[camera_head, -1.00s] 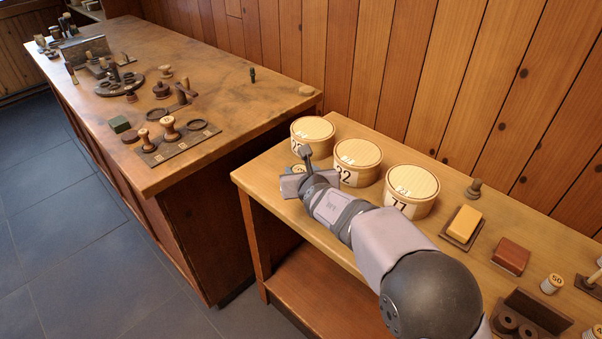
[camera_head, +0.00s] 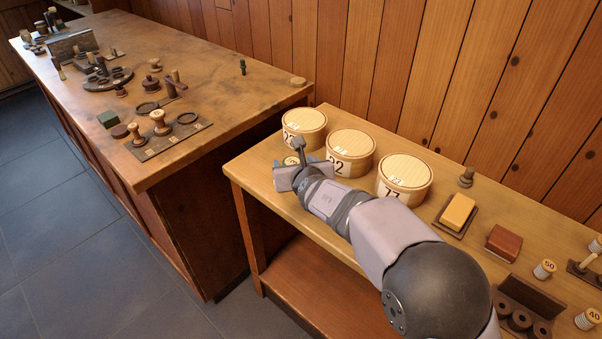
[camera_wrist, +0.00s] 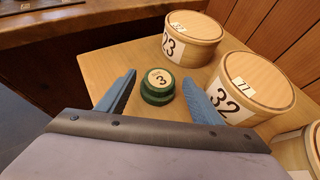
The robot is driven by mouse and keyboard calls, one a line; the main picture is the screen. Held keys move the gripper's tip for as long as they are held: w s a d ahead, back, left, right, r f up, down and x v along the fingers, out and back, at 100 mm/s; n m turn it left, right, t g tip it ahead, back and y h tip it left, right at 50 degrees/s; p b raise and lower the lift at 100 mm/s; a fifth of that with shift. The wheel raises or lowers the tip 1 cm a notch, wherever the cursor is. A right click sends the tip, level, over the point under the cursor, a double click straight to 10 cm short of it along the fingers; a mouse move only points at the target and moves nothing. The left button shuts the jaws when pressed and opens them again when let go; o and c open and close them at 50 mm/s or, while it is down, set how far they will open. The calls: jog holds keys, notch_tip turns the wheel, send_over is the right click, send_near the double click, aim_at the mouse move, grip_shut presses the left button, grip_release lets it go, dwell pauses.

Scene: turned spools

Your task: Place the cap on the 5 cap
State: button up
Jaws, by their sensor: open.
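A green, round, stepped piece (camera_wrist: 157,88) stands upright on the light wooden bench, with a cream disc marked 3 on top. It looks like two green tiers, one above the other; I cannot tell whether they are separate caps. My gripper (camera_wrist: 160,84) is open, its blue fingers on either side of the green piece, with visible gaps in the wrist view. In the head view my gripper (camera_head: 292,172) is low over the bench's left end and mostly hides the piece; only its pale top (camera_head: 290,161) shows. I cannot make out a cap marked 5.
Round lidded boxes marked 23 (camera_wrist: 192,41) and 32 (camera_wrist: 250,88) stand close behind and right of the green piece. A third box (camera_head: 404,178) is farther right. A yellow block (camera_head: 457,212) and a red-brown block (camera_head: 503,243) lie beyond. The bench's left end is mostly clear.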

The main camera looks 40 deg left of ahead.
jog(key=b+v, duration=0.1)
jog(key=v, duration=0.9)
jog(key=shift+d, duration=0.2)
jog(key=shift+s, duration=0.1)
